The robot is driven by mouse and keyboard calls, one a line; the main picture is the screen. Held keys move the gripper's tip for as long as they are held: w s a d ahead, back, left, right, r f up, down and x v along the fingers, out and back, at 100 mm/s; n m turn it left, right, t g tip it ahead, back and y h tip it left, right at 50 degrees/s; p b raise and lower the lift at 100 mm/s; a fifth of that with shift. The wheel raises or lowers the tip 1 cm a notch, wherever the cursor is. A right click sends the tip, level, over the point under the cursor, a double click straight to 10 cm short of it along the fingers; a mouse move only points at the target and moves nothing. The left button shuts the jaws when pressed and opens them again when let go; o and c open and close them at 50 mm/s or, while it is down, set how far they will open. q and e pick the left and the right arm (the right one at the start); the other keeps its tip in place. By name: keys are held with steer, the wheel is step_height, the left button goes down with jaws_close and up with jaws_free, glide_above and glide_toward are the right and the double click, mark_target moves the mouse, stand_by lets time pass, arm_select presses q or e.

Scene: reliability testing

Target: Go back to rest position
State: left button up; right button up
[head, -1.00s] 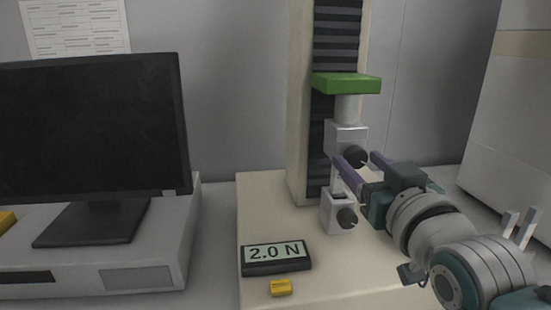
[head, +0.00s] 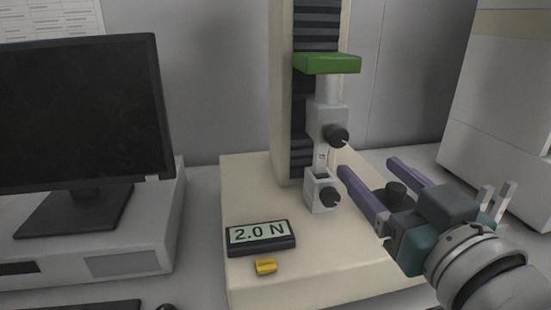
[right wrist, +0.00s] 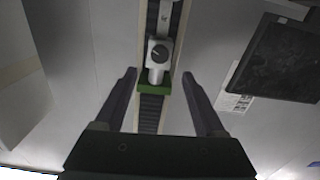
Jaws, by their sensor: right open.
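My right gripper (head: 367,167) is open, with two purple fingers spread and nothing held between the tips. It is to the right of the testing machine's clamps and apart from them. The upper clamp (head: 326,122) hangs under the green crosshead (head: 328,64). The lower clamp (head: 320,193) stands below it on the cream base (head: 290,285). A thin pale strip (head: 321,159) shows between the clamps. In the right wrist view, the open fingers (right wrist: 158,74) are spread with the green crosshead (right wrist: 122,98) and a clamp (right wrist: 158,52) beyond them. My left gripper is not in view.
A display reading 2.0 N (head: 260,236) and a yellow block (head: 265,266) sit on the front of the base. A monitor (head: 80,110) stands on a grey unit at left. A large pale cabinet (head: 505,110) is at right.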

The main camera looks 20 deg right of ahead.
steer(key=shift+s, duration=0.25)
stand_by(0.3)
steer(key=s+a+r+n+g+y+p, duration=0.1)
steer(key=s+a+n+g+y+p, duration=0.1)
steer(key=s+a+g+p, duration=0.35)
steer(key=s+a+r+n+g+y+p, duration=0.1)
steer(key=s+a+n+g+y+p, duration=0.15)
steer(key=s+g+p, duration=0.7)
step_height(320, 180, up, 37)
steer(key=s+t+p, duration=0.1)
steer(key=p, duration=3.3)
steer(key=shift+s+d, duration=0.25)
steer(key=shift+s, duration=0.1)
